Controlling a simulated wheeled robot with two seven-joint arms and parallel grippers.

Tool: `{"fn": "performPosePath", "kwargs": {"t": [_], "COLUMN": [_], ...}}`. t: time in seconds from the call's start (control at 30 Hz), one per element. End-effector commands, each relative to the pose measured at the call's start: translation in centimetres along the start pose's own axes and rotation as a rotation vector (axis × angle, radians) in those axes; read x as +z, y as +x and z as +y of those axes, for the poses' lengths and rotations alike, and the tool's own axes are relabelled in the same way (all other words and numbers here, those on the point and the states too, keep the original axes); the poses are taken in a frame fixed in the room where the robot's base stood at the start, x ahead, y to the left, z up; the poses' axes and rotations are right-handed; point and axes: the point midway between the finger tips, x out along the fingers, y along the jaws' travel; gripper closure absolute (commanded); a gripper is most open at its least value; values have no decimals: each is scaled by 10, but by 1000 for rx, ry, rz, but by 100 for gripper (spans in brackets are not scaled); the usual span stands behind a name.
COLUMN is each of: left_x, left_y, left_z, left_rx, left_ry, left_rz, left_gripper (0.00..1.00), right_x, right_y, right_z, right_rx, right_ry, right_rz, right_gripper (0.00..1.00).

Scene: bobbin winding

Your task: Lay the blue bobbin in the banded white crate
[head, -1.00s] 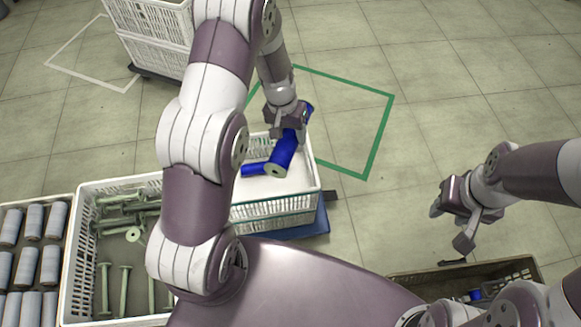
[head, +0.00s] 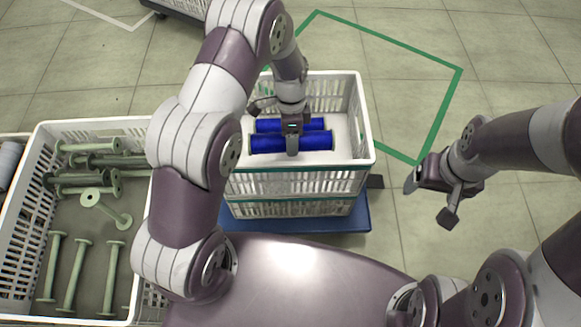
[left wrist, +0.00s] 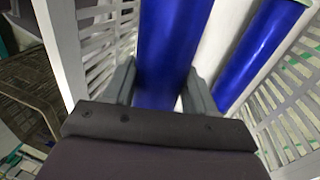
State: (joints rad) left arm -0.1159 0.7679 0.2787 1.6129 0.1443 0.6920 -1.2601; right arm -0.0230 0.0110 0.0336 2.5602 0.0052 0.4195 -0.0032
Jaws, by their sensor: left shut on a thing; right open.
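The white crate with a green band (head: 300,181) stands in the middle of the head view. Two blue bobbins with pale flanges lie side by side within its walls. My left gripper (head: 291,138) points down and is shut across the middle of the nearer blue bobbin (head: 318,141). That bobbin is level; I cannot tell whether it rests on the crate floor. In the left wrist view the held bobbin (left wrist: 170,50) sits between the fingers, and the other blue bobbin (left wrist: 258,50) lies apart to the right. My right gripper (head: 430,198) is open and empty, right of the crate.
The banded crate is on top of another crate on a blue dolly (head: 240,219). A white crate (head: 92,127) of pale green empty spools stands at the left. A green floor outline (head: 437,116) lies behind right.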

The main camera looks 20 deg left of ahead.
Motion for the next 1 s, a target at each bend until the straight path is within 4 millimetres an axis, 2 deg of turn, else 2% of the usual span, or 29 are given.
{"fn": "performPosePath", "kwargs": {"t": [0.03,0.2,0.43,0.57,0.93,0.97,1.0], "left_x": [-1,-1,-1,-1,-1,-1,-1], "left_y": [14,52,82,106,111,110,110], "left_z": [-3,-10,-18,-23,-25,-24,-24], "left_rx": [1,7,4,5,3,3,3], "left_ry": [18,39,36,35,34,34,34], "left_rz": [-3,-8,-7,-7,-6,-6,-6], "left_gripper": [84,84,84,84,84,34,21], "right_x": [1,3,4,6,6,6,6], "right_y": [13,29,40,52,52,51,51], "right_z": [0,0,0,0,0,0,0], "right_rx": [0,0,0,0,0,0,0], "right_ry": [0,0,0,0,0,0,0], "right_rz": [1,2,1,1,1,1,1], "right_gripper": [19,19,19,19,19,19,19]}}
